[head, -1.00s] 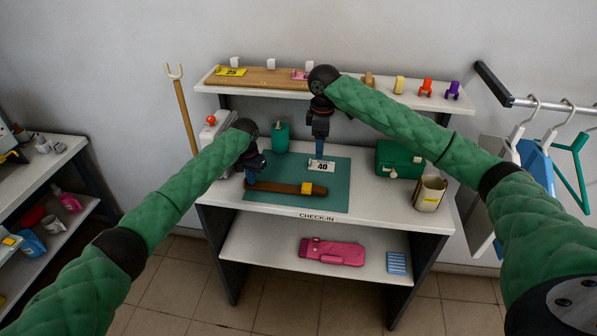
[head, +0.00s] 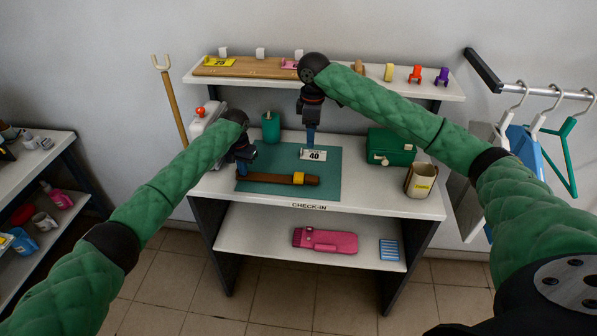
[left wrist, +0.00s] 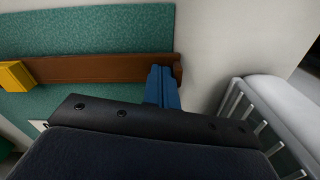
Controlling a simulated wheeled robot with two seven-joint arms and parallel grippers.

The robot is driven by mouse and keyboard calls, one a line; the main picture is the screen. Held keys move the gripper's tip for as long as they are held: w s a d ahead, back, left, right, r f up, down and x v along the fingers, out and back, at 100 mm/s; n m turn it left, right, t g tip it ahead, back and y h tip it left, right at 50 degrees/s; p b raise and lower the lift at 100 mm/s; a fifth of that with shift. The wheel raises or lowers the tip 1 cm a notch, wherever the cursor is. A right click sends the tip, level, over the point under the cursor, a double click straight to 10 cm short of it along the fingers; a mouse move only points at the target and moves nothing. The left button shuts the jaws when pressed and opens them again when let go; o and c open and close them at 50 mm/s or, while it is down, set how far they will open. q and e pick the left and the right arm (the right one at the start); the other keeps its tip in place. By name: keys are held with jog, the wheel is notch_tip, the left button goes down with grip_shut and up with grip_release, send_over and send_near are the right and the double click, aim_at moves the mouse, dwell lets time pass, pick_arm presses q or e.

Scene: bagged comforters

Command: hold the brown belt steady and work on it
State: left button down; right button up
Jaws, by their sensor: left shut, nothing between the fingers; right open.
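The brown belt (head: 276,179) lies straight on the green mat (head: 325,188), with a yellow band (head: 298,178) around it right of its middle. In the left wrist view the belt (left wrist: 100,68) runs to its end by my left gripper's blue fingers (left wrist: 163,88). My left gripper (head: 242,170) is shut and empty at the belt's left end; whether it touches the belt I cannot tell. My right gripper (head: 310,140) points down, open, above the mat's back part near a white card marked 40 (head: 313,154). The gap between its fingers is hard to see.
A green box (head: 390,147) and a beige holder (head: 421,180) stand on the table's right side. A green cylinder (head: 270,127) and a white device (head: 207,122) stand at the back left. A shelf (head: 345,88) runs above. The mat's front right is clear.

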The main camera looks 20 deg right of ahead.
pick_arm(q)
jog(key=shift+a+f, duration=0.1)
jog(key=shift+f, duration=0.15)
jog(key=shift+w+r+p, duration=0.1)
jog(key=shift+r+p, duration=0.75)
jog(key=shift+r, duration=0.15)
notch_tip(320, 180, up, 2)
jog(key=shift+p, duration=0.65)
jog(key=shift+r+p, duration=0.6)
jog(key=shift+r, duration=0.15)
jog(key=shift+r+p, duration=0.6)
jog(key=shift+r, duration=0.35)
